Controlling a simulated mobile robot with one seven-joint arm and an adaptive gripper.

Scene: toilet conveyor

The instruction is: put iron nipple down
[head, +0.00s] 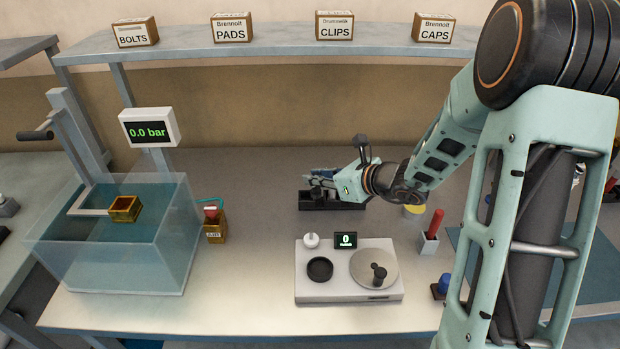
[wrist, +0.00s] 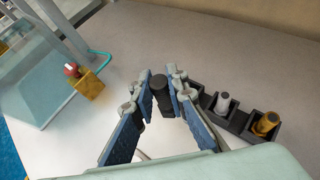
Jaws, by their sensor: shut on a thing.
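My gripper (wrist: 160,78) is shut on a dark, upright cylindrical piece, the iron nipple (wrist: 161,92), held between its blue-padded fingers in the wrist view. A black compartment tray (wrist: 238,121) lies right beside the fingers. It holds a light grey fitting (wrist: 223,102) and a brass-coloured fitting (wrist: 266,122) in separate compartments. In the head view my gripper (head: 318,178) is over the black tray (head: 332,202) on the table. The nipple cannot be made out there. I cannot tell whether the nipple's lower end touches anything.
A white device (head: 348,290) with a round plate and small display stands in front of the tray. A clear water tank (head: 120,250) and a small brass-coloured box (head: 215,230) stand left. A red-handled tool (head: 433,225) stands right.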

